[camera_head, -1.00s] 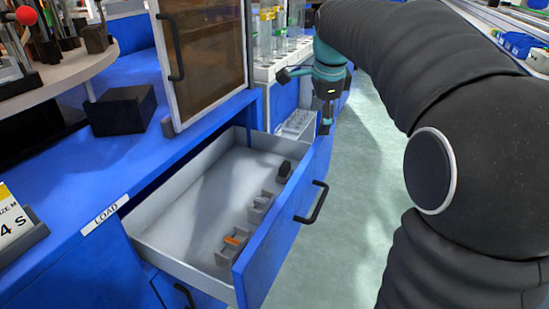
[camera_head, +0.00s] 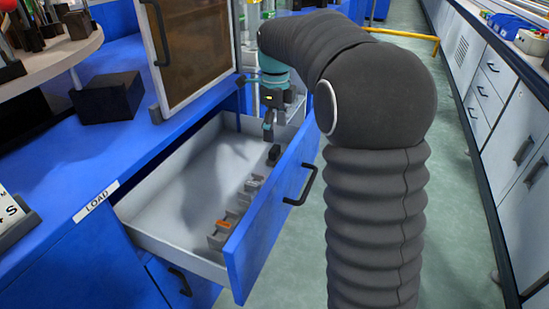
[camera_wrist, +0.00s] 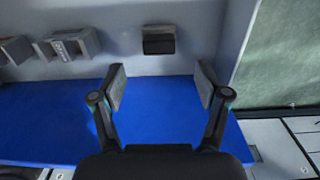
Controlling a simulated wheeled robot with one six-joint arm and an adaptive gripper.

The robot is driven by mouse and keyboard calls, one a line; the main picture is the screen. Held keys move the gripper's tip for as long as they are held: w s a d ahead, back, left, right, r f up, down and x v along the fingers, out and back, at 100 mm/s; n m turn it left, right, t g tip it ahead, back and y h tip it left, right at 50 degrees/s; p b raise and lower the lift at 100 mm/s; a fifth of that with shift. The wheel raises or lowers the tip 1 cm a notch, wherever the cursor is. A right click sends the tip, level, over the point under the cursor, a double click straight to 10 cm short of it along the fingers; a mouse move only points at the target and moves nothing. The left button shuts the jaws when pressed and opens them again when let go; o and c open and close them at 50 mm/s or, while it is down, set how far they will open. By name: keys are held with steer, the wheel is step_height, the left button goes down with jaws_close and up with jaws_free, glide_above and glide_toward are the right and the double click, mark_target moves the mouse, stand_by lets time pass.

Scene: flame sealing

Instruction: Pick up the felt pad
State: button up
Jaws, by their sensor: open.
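A small dark block, which looks like the felt pad (camera_head: 273,154), sits at the far end of the row inside the open drawer (camera_head: 165,205), by the drawer's front wall. In the wrist view the same dark pad (camera_wrist: 159,44) lies beyond my fingertips, roughly centred between them. My gripper (camera_head: 268,131) hangs above the drawer's far front part, close to the pad. In the wrist view my gripper (camera_wrist: 160,90) is open and empty, with its fingers over the blue drawer front (camera_wrist: 150,120).
Grey holders (camera_head: 250,190) stand in the drawer nearer the camera, one with an orange piece (camera_head: 223,224). A hinged brown-panelled door (camera_head: 190,45) stands above the drawer. A black block (camera_head: 107,97) sits on the blue bench. The floor aisle at right is clear.

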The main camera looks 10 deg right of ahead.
mark_target(275, 148)
steer(key=shift+f, duration=3.5)
